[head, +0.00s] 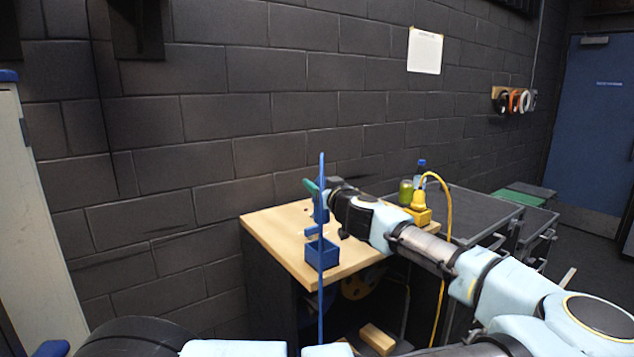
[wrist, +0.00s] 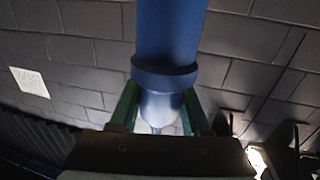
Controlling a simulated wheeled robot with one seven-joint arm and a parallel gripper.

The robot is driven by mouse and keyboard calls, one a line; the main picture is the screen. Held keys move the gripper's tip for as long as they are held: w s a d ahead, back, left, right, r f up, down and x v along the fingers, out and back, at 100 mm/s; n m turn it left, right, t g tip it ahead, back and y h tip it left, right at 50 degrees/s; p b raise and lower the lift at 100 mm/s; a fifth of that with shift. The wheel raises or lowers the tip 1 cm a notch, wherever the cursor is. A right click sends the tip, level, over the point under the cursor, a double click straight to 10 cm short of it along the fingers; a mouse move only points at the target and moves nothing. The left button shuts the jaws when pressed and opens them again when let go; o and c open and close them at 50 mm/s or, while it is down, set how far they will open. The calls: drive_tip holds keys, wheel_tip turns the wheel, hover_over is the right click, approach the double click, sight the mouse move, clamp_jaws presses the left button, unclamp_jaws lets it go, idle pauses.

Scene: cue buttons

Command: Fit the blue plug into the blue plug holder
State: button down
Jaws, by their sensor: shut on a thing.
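My gripper (head: 313,187), with green fingers, is shut on the blue plug (head: 320,211) over the table's left part. In the wrist view the blue plug (wrist: 165,50) is a thick blue cylinder with a collar, between the two green fingers (wrist: 160,112). The blue plug holder (head: 329,248) is an open blue box on the table's front part, below the plug. The plug looks apart from it, though the cable covers part of the view.
A yellow plug (head: 419,199) sits in a yellow holder (head: 424,215) at the table's right, with a yellow cable arching down. A green can (head: 405,191) and a bottle (head: 421,168) stand behind it. The wooden tabletop (head: 277,228) is bare on the left; a dark brick wall stands behind.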

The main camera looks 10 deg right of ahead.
wheel_tip(320, 180, down, 11)
drive_tip(key=b, duration=0.8)
drive_tip(key=shift+b, duration=0.3)
drive_tip(key=shift+f+b, duration=0.55)
drive_tip(key=shift+b, duration=0.25)
idle(0.9)
drive_tip(key=shift+c, duration=1.4)
unclamp_jaws()
drive_tip(key=b+v, duration=0.3)
drive_tip(key=v, duration=0.8)
drive_tip(key=shift+b, duration=0.4)
